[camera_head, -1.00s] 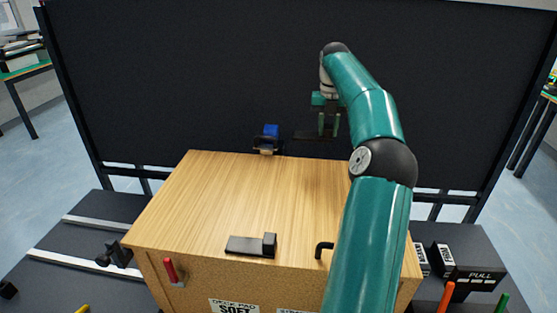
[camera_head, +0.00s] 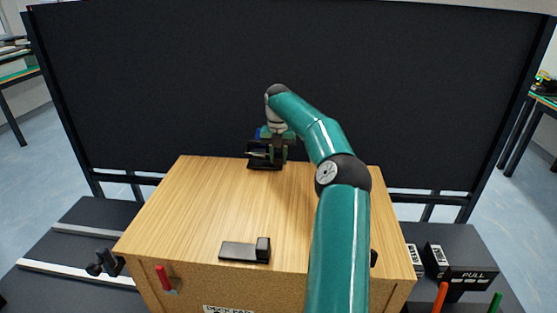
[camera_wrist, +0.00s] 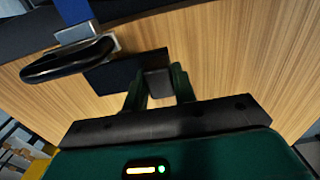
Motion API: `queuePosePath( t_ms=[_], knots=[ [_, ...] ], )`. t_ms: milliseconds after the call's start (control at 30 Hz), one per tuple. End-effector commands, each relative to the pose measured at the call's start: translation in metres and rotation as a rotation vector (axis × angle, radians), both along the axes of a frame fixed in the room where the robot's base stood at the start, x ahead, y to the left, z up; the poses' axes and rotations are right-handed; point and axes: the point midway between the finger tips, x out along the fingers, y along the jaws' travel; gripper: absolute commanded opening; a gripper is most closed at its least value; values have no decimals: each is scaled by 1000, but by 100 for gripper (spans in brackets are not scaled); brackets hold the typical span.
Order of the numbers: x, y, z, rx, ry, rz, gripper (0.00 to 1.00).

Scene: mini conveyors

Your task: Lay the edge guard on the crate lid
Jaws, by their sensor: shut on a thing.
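The crate lid (camera_head: 200,205) is a light wood-grain top filling the middle of the head view. My gripper (camera_head: 271,156) is at its far edge, left of centre. It is shut on a dark edge guard (camera_head: 261,164), a flat plate with a raised block. In the wrist view, the block (camera_wrist: 157,83) sits between the fingers and the plate (camera_wrist: 112,74) reaches left over the wood. I cannot tell whether the held guard touches the lid. A second, similar dark guard (camera_head: 240,251) lies at the lid's front edge.
A blue strap (camera_wrist: 72,10) with a metal buckle and black loop (camera_wrist: 65,60) is close to the held guard at the far edge. A red-handled fitting (camera_head: 162,277) is on the crate front. A black screen (camera_head: 150,90) stands behind. The lid's middle is clear.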

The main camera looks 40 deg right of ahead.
Motion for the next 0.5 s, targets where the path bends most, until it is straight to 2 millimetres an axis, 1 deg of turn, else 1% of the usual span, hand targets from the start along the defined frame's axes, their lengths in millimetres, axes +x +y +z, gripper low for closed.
queuePosePath(
  t_ms=[33,100,333,467,500],
  knots=[
    [-1,0,-7,2,1,-1,0],
    [-1,-1,-12,0,0,-2,0],
    [-1,0,-12,-1,-1,-1,0],
    [-1,0,-16,-1,-1,-1,0],
    [-1,0,-15,-1,-1,-1,35]
  ],
)
